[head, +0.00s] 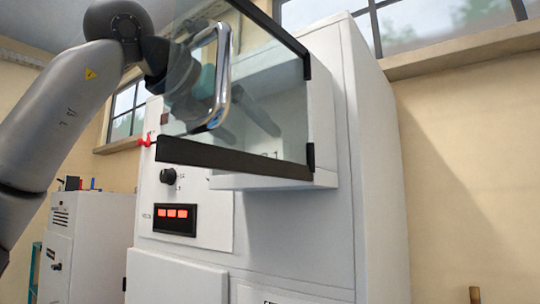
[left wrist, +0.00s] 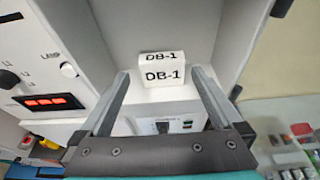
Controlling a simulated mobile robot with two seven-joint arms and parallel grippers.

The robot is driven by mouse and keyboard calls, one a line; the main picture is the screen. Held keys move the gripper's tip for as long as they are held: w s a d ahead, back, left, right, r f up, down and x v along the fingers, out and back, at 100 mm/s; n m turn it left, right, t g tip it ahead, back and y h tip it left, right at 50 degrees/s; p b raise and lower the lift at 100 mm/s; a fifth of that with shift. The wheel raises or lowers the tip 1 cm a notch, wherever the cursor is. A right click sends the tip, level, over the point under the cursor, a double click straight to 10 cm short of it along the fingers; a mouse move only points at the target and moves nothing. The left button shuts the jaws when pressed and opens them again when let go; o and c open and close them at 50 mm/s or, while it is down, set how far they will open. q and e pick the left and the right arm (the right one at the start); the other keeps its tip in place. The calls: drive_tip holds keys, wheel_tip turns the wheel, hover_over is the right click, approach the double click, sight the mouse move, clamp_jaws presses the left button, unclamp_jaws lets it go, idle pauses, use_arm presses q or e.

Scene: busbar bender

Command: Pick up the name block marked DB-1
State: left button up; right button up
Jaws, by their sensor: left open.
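The name block (left wrist: 164,75) is white with black DB-1 lettering on its front and top faces. It stands on a light ledge inside a grey-walled recess in the left wrist view. My left gripper (left wrist: 161,82) is open, with one finger to each side of the block and visible gaps. Whether the fingertips reach level with the block in depth I cannot tell. In the head view my left arm passes behind the glass door (head: 285,85), and the gripper shows only dimly through the glass. My right gripper is not in view.
The glass door has a chrome handle (head: 223,75) and a dark lower frame. It belongs to a tall pale cabinet (head: 290,245) with a knob and a red-lit display (head: 175,219). A smaller cabinet (head: 85,235) stands at left. Small items lie on a surface (left wrist: 275,110) at lower right.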

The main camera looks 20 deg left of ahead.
use_arm(q)
drive_tip(key=x, duration=0.1)
drive_tip(key=p+x, duration=0.1)
drive_tip(key=x, duration=0.1)
drive_tip(key=p+x, duration=0.1)
drive_tip(key=shift+w+d+r, duration=0.2)
drive_tip(key=shift+w+d, duration=0.05)
drive_tip(key=shift+w+d+f, duration=0.1)
drive_tip(key=shift+w+f, duration=0.1)
drive_tip(key=shift+w, duration=0.2)
drive_tip(key=shift+s, duration=0.1)
drive_tip(key=c, duration=1.1)
drive_tip(key=shift+r, duration=0.2)
